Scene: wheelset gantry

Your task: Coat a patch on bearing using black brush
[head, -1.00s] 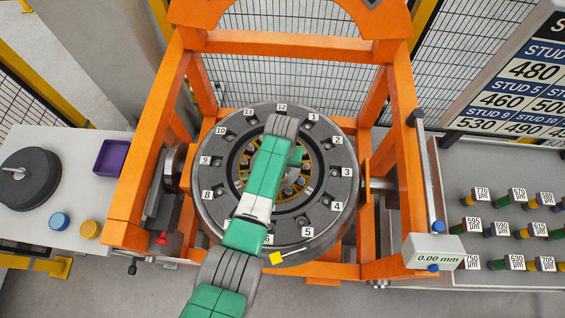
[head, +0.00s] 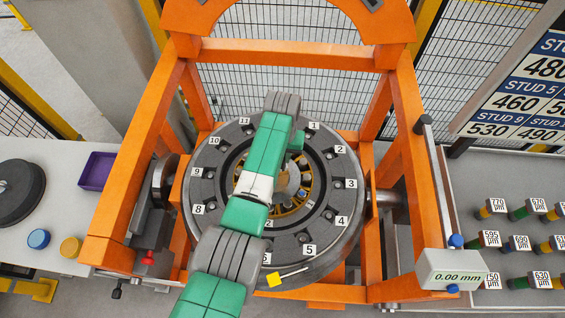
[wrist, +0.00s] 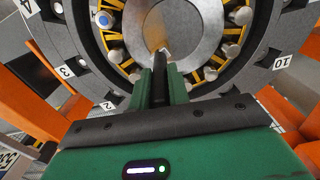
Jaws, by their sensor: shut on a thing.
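The bearing (head: 287,200) sits in the middle of the dark numbered wheel, with a yellow cage and rollers around a grey inner ring. My arm covers part of it in the head view. In the wrist view the bearing (wrist: 117,51) fills the top, with its grey ring ahead of the fingers. My gripper (wrist: 159,84) is shut on the black brush (wrist: 160,66), whose dark handle points toward the bearing. The brush tip appears near the grey ring's lower edge; I cannot tell whether it touches. My gripper's fingers and the brush are hidden in the head view.
An orange gantry frame (head: 290,54) surrounds the wheel (head: 323,245). A gauge reading 0.00 mm (head: 456,278) is at right, beside a bench of labelled studs (head: 530,242). A purple tray (head: 97,170), blue pot (head: 38,238) and yellow pot (head: 71,247) stand at left.

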